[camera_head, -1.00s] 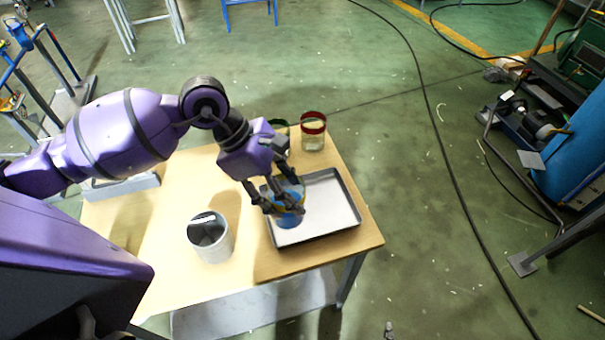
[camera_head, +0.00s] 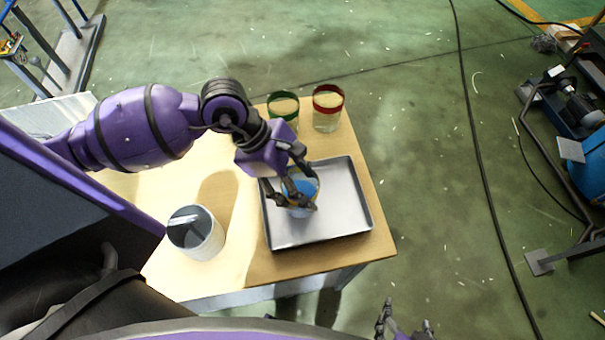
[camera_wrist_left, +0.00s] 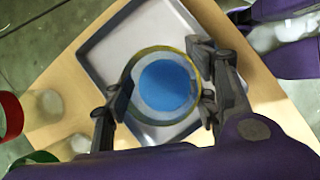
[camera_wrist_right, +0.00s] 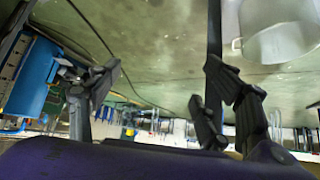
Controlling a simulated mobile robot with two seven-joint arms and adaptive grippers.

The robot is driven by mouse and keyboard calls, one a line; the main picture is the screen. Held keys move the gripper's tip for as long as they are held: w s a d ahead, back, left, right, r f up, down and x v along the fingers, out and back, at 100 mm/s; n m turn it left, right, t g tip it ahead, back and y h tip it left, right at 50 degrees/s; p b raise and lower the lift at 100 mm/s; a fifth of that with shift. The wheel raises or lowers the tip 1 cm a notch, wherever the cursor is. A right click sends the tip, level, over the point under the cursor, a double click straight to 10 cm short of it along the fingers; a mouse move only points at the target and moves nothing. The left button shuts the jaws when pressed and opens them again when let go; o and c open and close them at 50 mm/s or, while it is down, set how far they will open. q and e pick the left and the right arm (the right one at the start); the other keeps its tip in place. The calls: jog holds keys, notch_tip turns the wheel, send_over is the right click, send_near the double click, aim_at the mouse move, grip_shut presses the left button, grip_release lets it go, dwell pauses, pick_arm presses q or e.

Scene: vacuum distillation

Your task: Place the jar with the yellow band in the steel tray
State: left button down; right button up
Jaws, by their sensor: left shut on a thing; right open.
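The jar with the yellow band (camera_head: 308,184) has blue contents and is over the left part of the steel tray (camera_head: 345,205), inside its rim in the picture. My left gripper (camera_head: 290,200) is shut around its sides. In the left wrist view the jar (camera_wrist_left: 166,88) sits between the fingers (camera_wrist_left: 160,104), its yellow rim and blue inside facing the camera, with the tray (camera_wrist_left: 125,45) behind it. I cannot tell whether its base touches the tray. My right gripper (camera_head: 405,328) shows at the bottom edge, off the table; its fingers (camera_wrist_right: 158,90) are open and empty.
A jar with a green band (camera_head: 283,106) and one with a red band (camera_head: 327,108) stand behind the tray. A grey-white cylindrical container (camera_head: 195,233) stands left of the tray. The tray's right half is bare. Green floor lies beyond the table's right edge.

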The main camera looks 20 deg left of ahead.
pick_arm(q)
jog(key=shift+s, duration=0.2)
jog(key=c, duration=0.7)
grip_release()
jog(key=shift+w, duration=0.1)
jog(key=v, duration=1.2)
jog(key=shift+r, duration=0.1)
